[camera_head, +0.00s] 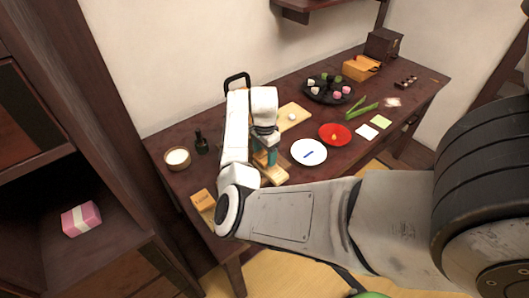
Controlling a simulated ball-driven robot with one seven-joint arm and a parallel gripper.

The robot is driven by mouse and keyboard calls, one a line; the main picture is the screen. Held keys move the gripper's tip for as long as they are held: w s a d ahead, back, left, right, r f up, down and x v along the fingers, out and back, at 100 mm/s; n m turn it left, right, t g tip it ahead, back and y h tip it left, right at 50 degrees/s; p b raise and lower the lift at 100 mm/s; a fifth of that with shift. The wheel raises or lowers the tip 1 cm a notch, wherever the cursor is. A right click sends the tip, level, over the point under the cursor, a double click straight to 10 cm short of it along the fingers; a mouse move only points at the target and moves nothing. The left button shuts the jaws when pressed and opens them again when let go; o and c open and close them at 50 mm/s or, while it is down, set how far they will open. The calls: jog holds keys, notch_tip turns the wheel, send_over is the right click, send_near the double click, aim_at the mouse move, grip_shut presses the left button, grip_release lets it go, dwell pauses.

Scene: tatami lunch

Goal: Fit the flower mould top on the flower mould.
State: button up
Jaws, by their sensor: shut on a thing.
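My gripper (271,158) points down over the near middle of the table, left of the white plate. It is shut on a light wooden piece (259,158), which looks like the flower mould top; my fingers hide much of it. Directly below is a longer light wooden block (275,177), which looks like the flower mould, lying near the table's front edge. The held piece is just over or touching this block; I cannot tell which. The flower shape is not visible at this size.
A white bowl (177,165) and dark bottle (201,147) stand to the left. A wooden board (298,113) and black tray (318,97) lie behind. An orange box (203,199) sits at the front edge.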

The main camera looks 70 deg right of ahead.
jog(key=shift+f, duration=0.25)
jog(key=o, duration=1.1)
jog(key=shift+r, duration=0.1)
notch_tip(320, 180, up, 11)
jog(key=shift+f, duration=0.2)
